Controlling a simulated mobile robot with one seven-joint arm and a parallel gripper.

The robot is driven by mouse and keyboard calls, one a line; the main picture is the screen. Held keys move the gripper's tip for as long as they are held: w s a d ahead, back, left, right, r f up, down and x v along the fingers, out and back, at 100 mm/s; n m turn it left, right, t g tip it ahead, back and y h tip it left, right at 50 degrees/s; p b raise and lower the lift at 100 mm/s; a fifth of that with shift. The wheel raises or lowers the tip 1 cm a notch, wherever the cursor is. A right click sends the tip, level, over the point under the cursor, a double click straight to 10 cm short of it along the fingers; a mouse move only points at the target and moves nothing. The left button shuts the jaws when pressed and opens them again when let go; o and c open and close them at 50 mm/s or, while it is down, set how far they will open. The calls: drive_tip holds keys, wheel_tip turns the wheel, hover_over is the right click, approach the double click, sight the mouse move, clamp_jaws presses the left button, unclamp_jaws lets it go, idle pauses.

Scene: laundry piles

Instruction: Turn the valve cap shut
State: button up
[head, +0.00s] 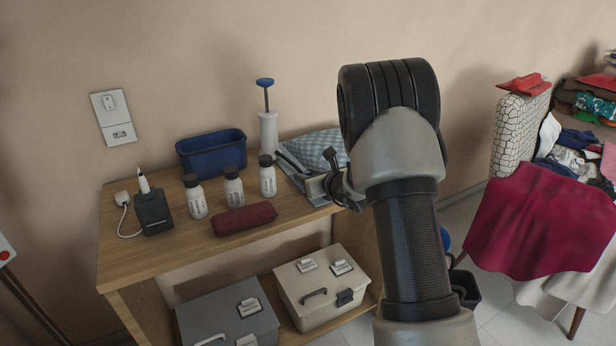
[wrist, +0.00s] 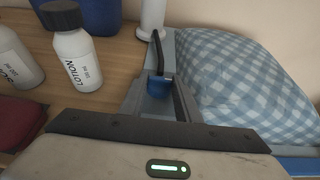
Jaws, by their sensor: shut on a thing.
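The blue valve cap (wrist: 160,86) shows in the wrist view, between my gripper's fingers, beside the blue checkered bag. My gripper (head: 319,185) is shut on the cap at the bag's left side; in the head view it hides the cap. The checkered bag (head: 316,149) looks puffed up and lies at the right end of the wooden table; it also fills the right of the wrist view (wrist: 250,80). A dark bar stands beyond the cap in the wrist view. How far the cap is turned cannot be told.
Several white bottles (head: 234,190), a dark red roll (head: 244,218), a blue bin (head: 212,152) and a black charger (head: 153,212) share the table (head: 180,250). Two cases sit on the shelf below.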

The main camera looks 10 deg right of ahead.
drive_tip(key=shift+w+d+r+n+g+y+p, duration=0.1)
drive_tip(key=shift+d+n+g+y+p, duration=0.1)
drive_tip(key=shift+n+y+p, duration=0.3)
drive_tip(key=shift+w+d+r+n+g+y+p, duration=0.1)
drive_tip(key=shift+n+g+y+p, duration=0.15)
drive_tip(key=shift+n+y, duration=0.3)
drive_tip(key=shift+f+n+g+y+p, duration=0.1)
drive_tip(key=shift+n+g+y+p, duration=0.7)
drive_tip(key=shift+n+y, duration=0.5)
drive_tip(key=o, duration=1)
drive_tip(key=shift+o, duration=0.2)
drive_tip(key=shift+d, duration=0.15)
